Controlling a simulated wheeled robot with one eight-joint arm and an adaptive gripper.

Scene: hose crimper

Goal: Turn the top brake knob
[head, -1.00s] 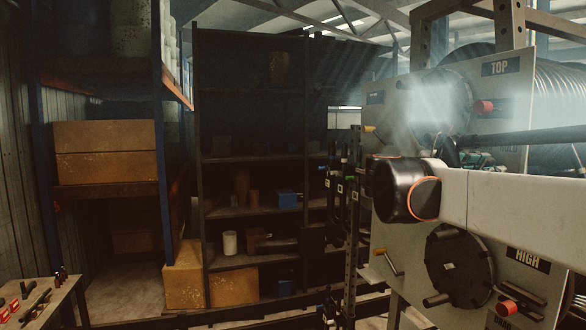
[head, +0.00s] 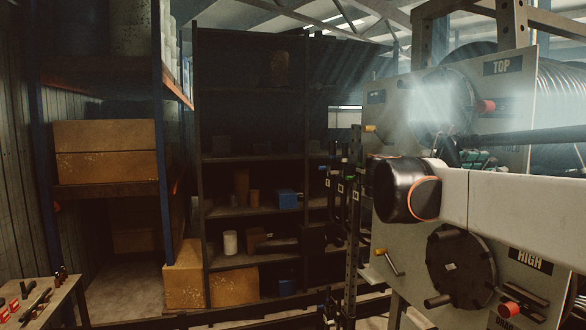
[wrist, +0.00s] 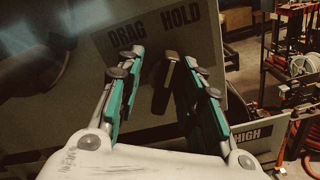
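In the wrist view a narrow bar-shaped knob (wrist: 171,72), dull tan on the side, stands out from the grey panel under the words DRAG and HOLD. My gripper (wrist: 165,57) is open, with one green-padded finger on each side of the knob. Gaps show on both sides, and I see no contact. In the head view the TOP panel (head: 505,95) carries a red-ended part (head: 485,106) at its right. My gripper's green parts (head: 478,159) show below it, partly hidden behind my pale arm.
The HIGH panel (head: 400,290) lies below, with a dark round hub (head: 460,268) and a red knob (head: 507,308). A dark bar (head: 535,136) crosses beside my gripper. Shelves (head: 252,158) stand at the back, and a workbench (head: 55,300) at lower left.

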